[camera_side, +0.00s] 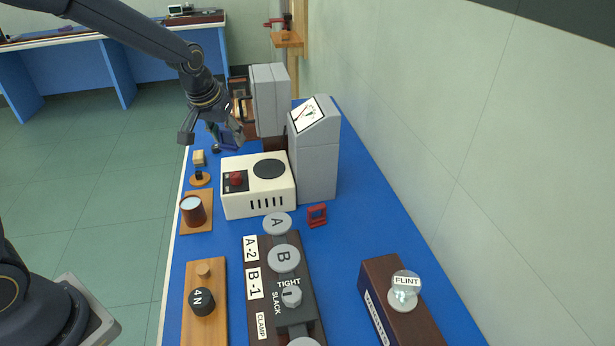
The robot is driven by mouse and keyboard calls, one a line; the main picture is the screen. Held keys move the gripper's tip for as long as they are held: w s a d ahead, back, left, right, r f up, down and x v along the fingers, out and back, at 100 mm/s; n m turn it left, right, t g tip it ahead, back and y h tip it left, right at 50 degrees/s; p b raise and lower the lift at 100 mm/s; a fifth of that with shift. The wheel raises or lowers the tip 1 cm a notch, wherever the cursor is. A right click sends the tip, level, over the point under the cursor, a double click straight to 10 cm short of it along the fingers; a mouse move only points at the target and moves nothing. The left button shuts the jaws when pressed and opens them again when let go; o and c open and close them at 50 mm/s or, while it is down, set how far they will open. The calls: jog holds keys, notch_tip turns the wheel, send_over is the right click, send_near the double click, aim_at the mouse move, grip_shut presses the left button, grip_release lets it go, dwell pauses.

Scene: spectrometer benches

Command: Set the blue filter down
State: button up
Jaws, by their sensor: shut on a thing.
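My gripper (214,132) is at the far left part of the blue bench top, pointing down. It is shut on the blue filter (228,140), a small dark blue piece seen at the fingers. The filter is partly covered by the fingers and small in this view. I cannot tell whether its lower edge touches the bench or hangs just above it. The filter is behind the cream hotplate-like box (258,199) and left of the grey cabinets.
Small wooden pieces (199,158) stand close in front of my gripper, near the bench's left edge. A brown cup (193,210) is nearer. Grey instruments (317,160) rise to the right.

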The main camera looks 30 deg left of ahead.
jog(key=s+d+m+g+h, duration=0.15)
jog(key=s+d+m, duration=0.35)
jog(key=d, duration=0.8)
jog(key=s+d+m+t+h, duration=0.1)
jog(key=s+d+m+h, duration=0.15)
jog(key=d+m, duration=0.75)
jog(key=w+d+f+n, duration=0.1)
jog(key=w+d+f, duration=0.1)
jog(key=w+f, duration=0.2)
jog(key=w+d+f+n, duration=0.1)
jog(key=w+d+f, duration=0.2)
jog(key=w+f, duration=0.1)
jog(key=w+d+f+n, duration=0.1)
jog(key=w+d+f, duration=0.2)
jog(key=w+f, duration=0.1)
jog(key=shift+d+f+g, duration=0.25)
jog(key=shift+f+g, duration=0.1)
jog(key=shift+f, duration=0.45)
jog(key=shift+w+d+f, duration=0.1)
jog(key=shift+w+f, duration=0.05)
jog(key=shift+f, duration=0.05)
jog(key=shift+w+f, duration=0.15)
jog(key=shift+f, duration=1.5)
jog(key=shift+f, duration=0.15)
